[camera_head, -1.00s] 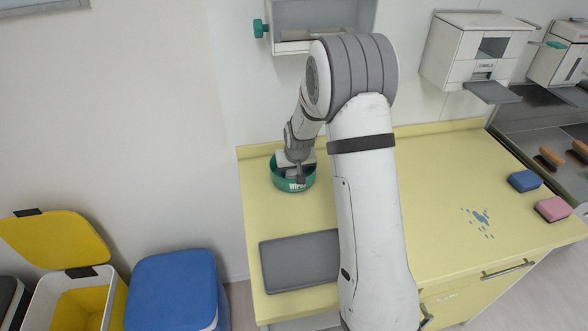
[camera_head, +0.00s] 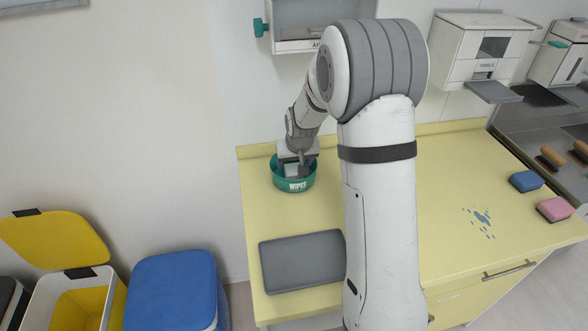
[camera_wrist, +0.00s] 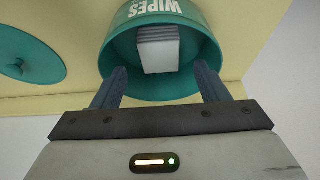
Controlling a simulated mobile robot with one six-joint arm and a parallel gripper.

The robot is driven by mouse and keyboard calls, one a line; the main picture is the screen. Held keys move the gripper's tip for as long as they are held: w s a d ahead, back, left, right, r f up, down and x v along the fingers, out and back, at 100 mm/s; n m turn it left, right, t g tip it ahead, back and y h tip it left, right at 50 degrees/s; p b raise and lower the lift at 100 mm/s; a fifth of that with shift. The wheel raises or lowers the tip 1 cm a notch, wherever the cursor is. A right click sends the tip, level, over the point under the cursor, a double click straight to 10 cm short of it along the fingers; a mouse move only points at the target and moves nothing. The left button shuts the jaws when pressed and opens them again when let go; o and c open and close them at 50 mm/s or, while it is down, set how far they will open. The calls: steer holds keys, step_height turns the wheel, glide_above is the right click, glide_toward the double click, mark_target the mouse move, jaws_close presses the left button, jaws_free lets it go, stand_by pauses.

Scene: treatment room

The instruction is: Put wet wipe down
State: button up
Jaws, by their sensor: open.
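The wet wipes (camera_wrist: 158,50) are a white stack inside a round green tub marked WIPES (camera_head: 294,186). In the wrist view the green tub (camera_wrist: 205,75) is open at the top and the stack lies within it. My gripper (camera_head: 297,170) is at the tub's mouth. In the wrist view my gripper (camera_wrist: 160,82) has its fingers spread apart, one on each side of the white stack, with a gap to it. The fingertips reach into the tub opening. A round green lid (camera_wrist: 28,58) lies on the yellow counter beside the tub.
A grey tray (camera_head: 300,262) lies on the yellow counter (camera_head: 445,185) in front of the tub. A blue spill (camera_head: 480,220), a blue sponge (camera_head: 525,181) and a pink sponge (camera_head: 555,209) are at right. A wall dispenser (camera_head: 325,25) hangs above the tub. Bins stand at left.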

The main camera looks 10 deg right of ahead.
steer(key=s+r, duration=1.3)
steer(key=s, duration=0.5)
steer(key=s+g, duration=0.1)
steer(key=s, duration=1.3)
steer(key=shift+s+r+g+b, duration=0.3)
steer(key=shift+r, duration=0.05)
steer(key=shift+o, duration=0.3)
steer(key=shift+d, duration=0.1)
